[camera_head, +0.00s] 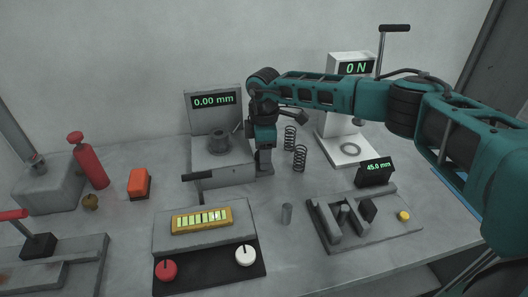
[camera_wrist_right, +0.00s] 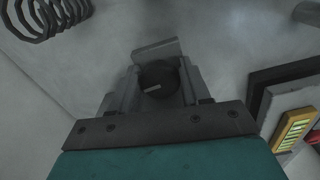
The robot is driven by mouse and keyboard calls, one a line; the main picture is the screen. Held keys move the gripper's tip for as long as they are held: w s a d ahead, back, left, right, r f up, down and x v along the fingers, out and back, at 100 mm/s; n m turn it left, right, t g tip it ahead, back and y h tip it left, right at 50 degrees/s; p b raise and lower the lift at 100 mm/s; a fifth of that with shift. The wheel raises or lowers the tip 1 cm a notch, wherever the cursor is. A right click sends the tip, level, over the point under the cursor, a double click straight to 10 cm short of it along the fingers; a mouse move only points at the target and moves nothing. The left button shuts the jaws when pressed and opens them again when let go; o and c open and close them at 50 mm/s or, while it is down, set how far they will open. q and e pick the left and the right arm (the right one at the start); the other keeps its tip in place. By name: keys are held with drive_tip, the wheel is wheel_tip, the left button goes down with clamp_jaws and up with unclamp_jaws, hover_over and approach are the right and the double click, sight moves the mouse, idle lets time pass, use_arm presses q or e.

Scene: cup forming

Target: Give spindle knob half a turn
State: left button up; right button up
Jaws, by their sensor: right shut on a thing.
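My right gripper (camera_head: 264,170) points down beside the right side of the grey gauge block (camera_head: 225,172), whose display (camera_head: 214,100) reads 0.00 mm. In the right wrist view, the gripper (camera_wrist_right: 155,82) is shut on the dark round spindle knob (camera_wrist_right: 160,84). The knob sits between both fingers and bears a short pale mark on its face. In the head view the knob is hidden behind the gripper. My left gripper is not in view.
Two black springs (camera_head: 299,158) stand just right of the gripper, near a white force stand (camera_head: 348,150). A yellow-framed panel (camera_head: 202,220) with red and white knobs is at front centre.

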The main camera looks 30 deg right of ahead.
drive_tip(key=n+p, duration=0.1)
drive_tip(key=n, duration=0.1)
drive_tip(key=shift+d+n, duration=0.1)
drive_tip(key=shift+n, duration=0.3)
drive_tip(key=shift+w+n, duration=0.1)
drive_tip(key=shift+n, duration=1.6)
drive_tip(key=shift+d, duration=0.1)
drive_tip(key=o, duration=0.9)
drive_tip(key=shift+c, duration=0.2)
drive_tip(key=shift+o, duration=0.7)
